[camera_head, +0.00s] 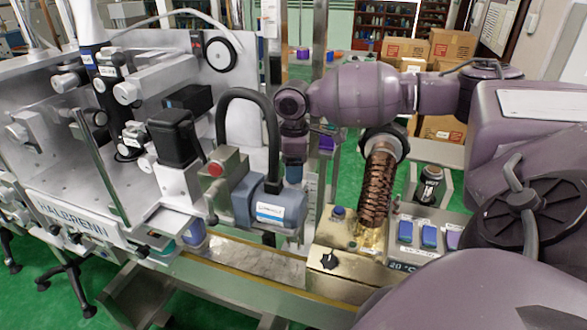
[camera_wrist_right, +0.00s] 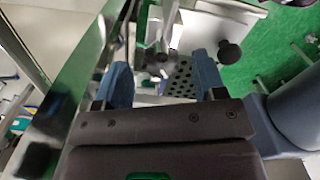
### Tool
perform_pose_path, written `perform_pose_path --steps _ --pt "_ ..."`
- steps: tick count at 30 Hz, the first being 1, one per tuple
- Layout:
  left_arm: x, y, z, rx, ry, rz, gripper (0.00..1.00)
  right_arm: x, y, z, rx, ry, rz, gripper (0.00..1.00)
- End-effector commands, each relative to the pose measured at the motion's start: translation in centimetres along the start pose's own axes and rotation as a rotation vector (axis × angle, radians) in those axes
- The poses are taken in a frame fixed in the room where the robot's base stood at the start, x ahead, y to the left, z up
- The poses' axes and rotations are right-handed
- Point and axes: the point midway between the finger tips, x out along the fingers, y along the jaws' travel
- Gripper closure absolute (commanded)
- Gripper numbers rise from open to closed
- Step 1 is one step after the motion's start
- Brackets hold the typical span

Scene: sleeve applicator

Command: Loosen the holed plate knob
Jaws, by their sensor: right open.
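The grey holed plate (camera_wrist_right: 180,78) shows in the right wrist view beyond my fingers, with dark holes in its face. A black knob (camera_wrist_right: 229,52) sits on a pale metal part just right of the plate. I cannot tell for sure that it is the plate's own knob. My right gripper (camera_wrist_right: 161,72) is open, with its two blue fingers apart and nothing held between them. The knob lies beyond and to the right of the right-hand finger, apart from it. In the head view my right gripper (camera_head: 293,172) hangs behind the motor, its fingertips partly hidden. My left gripper is not in view.
A blue-grey motor (camera_head: 275,208) and a black curved hose (camera_head: 248,95) stand close left of my right gripper. A copper coiled column (camera_head: 377,185) rises from a brassy box to the right. The white machine (camera_head: 75,205) fills the left. Cardboard boxes (camera_head: 405,50) stand behind.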

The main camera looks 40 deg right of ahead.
Motion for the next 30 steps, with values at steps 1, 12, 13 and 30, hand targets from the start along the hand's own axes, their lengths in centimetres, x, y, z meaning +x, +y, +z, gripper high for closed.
perform_pose_path --steps 1,12,13,30 --pt "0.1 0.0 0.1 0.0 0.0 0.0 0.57 -0.7 0.0 0.0 0.0 0.001 0.002 0.36" --pt "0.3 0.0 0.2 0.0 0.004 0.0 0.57 -7.2 0.0 0.0 0.0 0.001 0.003 0.36" --pt "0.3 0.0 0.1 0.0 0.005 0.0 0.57 -7.6 0.0 0.0 0.0 0.002 0.003 0.36" --pt "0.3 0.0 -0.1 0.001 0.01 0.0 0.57 -9.9 0.0 0.0 0.0 0.0 0.0 0.36"
